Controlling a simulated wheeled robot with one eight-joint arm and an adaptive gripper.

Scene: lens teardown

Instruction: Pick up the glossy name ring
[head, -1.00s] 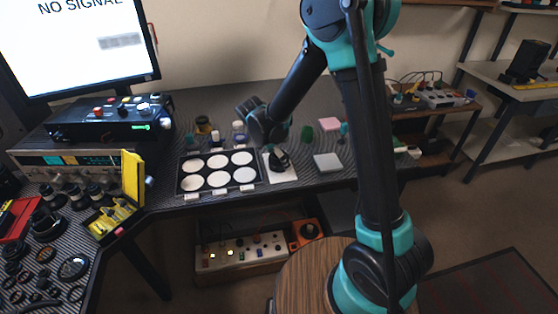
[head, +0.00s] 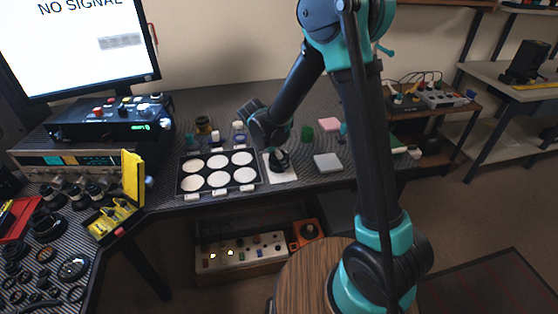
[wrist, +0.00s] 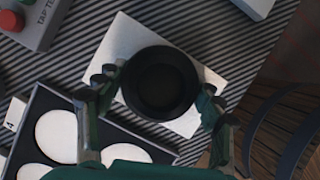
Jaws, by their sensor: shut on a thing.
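The name ring (wrist: 160,84) is a round, dark ring with a darker centre, and it fills the middle of the wrist view. My gripper (wrist: 158,92) has a finger on each side of it and is shut on it. Below the ring in that view is a white rectangular sheet (wrist: 125,40) on the striped mat. In the head view my gripper (head: 278,163) is over the same sheet (head: 284,177), right of the tray. The ring is small and dark there, and I cannot tell its gloss or how far it is above the sheet.
A black tray with white round pads (head: 178,187) lies left of the sheet. A pale square block (head: 327,163) is to the right, with a green block (head: 307,133) and a pink pad (head: 330,124) behind. Lens parts crowd the left bench.

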